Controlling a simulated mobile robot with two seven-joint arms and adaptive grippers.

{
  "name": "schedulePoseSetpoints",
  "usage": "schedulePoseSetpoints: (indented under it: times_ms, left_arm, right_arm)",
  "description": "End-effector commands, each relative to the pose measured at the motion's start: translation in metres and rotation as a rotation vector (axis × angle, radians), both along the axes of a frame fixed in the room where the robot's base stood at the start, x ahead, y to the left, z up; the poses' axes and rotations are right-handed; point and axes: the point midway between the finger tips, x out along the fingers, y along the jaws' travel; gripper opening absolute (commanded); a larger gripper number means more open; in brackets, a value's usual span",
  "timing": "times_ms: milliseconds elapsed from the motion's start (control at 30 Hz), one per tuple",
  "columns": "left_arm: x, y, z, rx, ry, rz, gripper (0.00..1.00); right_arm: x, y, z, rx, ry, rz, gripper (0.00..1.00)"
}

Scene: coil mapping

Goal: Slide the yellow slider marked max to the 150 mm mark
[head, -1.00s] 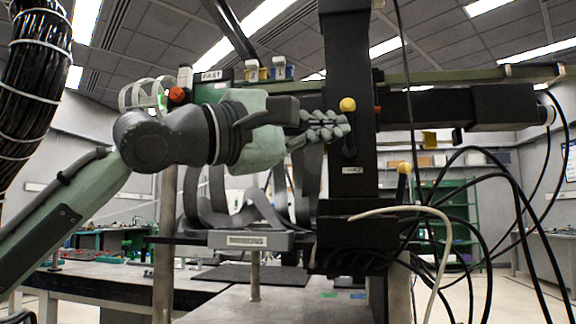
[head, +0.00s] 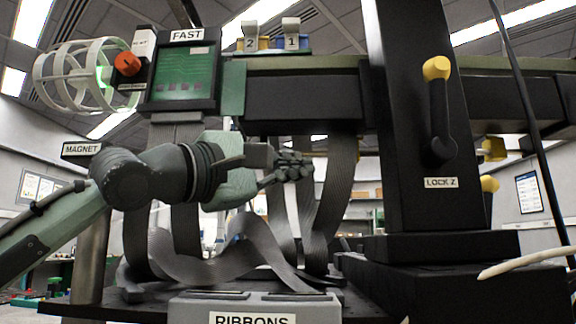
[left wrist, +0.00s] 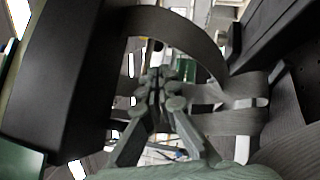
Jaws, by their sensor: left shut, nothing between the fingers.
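I cannot make out any slider marked max or a 150 mm mark. A yellow block (head: 490,150) shows right of the black column, partly hidden by it; I read no label on it. Another small yellow part (head: 263,43) sits between the white tags 2 and 1 on top of the beam. My left gripper (head: 297,166) is shut and empty, pointing right in front of the hanging grey ribbons and below the beam. In the left wrist view its closed fingertips (left wrist: 160,88) hold nothing, with ribbons around them. My right gripper is not in view.
Grey ribbons (head: 330,200) hang in loops near my left fingers. The black column (head: 405,130) carries a yellow-knobbed LOCK Z lever (head: 437,110). A green FAST panel (head: 183,75) and a white cage (head: 75,75) stand upper left. A pale cable (head: 525,262) crosses lower right.

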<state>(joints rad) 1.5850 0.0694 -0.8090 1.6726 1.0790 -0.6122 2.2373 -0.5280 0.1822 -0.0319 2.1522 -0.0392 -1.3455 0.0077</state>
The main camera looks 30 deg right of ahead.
Motion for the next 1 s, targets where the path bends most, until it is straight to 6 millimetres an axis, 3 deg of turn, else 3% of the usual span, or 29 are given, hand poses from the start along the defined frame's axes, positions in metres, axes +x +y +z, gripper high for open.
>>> schedulePoseSetpoints:
  times_ms: [200,400,1000]
  left_arm:
    - [0.010,-0.038,0.011,0.003,-0.001,0.001,0.00]
    - [0.015,-0.058,0.014,0.001,-0.001,0.000,0.00]
    - [0.015,-0.063,0.014,-0.001,0.003,-0.004,0.00]
  right_arm:
    - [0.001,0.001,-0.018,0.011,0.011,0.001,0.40]
    - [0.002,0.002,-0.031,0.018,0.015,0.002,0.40]
    - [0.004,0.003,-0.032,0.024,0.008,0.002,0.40]
